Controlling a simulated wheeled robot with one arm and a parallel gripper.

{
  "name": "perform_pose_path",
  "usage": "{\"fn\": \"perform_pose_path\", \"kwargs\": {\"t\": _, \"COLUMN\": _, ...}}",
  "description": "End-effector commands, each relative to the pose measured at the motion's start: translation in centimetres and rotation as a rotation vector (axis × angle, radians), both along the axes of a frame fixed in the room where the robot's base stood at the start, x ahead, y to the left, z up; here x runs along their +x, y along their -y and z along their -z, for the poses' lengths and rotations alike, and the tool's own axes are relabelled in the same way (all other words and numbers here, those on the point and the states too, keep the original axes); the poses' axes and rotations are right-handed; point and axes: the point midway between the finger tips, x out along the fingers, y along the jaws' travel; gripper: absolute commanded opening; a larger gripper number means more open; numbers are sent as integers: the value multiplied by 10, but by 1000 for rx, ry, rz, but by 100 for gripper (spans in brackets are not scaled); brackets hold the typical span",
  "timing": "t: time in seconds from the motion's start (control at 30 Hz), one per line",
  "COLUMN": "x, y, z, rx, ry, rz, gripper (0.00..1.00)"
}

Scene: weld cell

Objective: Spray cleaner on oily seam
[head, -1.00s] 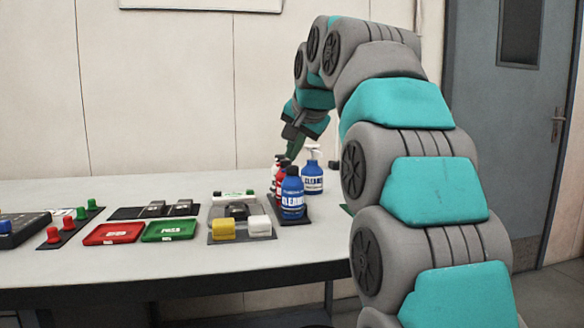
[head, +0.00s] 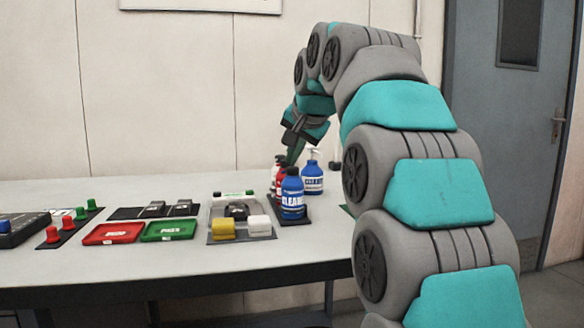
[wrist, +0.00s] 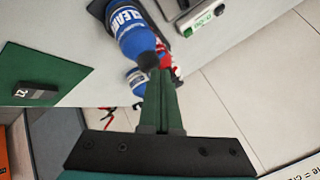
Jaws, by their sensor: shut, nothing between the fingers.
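A blue cleaner bottle with a dark cap (head: 292,197) stands upright at the front of a dark tray on the bench. Behind it is a blue cleaner bottle with a white spray head (head: 313,182). A red bottle (head: 275,178) is partly hidden beside them. My gripper (head: 293,157) is shut and empty, pointing down just above and behind the front bottle. In the wrist view its closed fingers (wrist: 160,76) overlap the red bottle (wrist: 176,70), with the capped blue bottle (wrist: 130,33) to the upper left. I cannot tell whether anything touches. No oily seam is clearly visible.
A grey fixture (head: 215,232) with yellow and white blocks sits left of the bottles. Red (head: 112,233) and green (head: 169,230) trays lie further left. A green mat (wrist: 40,55) holds a dark block (wrist: 37,93).

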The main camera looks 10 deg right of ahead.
Motion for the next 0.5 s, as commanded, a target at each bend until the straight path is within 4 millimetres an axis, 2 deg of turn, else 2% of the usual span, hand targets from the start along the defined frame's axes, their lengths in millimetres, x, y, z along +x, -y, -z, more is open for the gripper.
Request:
{"fn": "perform_pose_path", "kwargs": {"t": 0.23, "x": 0, "y": 0, "z": 0, "rx": 0, "ry": -1, "rz": 0, "gripper": 0}}
{"fn": "perform_pose_path", "kwargs": {"t": 0.5, "x": 0, "y": 0, "z": -13, "rx": 0, "ry": -1, "rz": -1, "gripper": 0}}
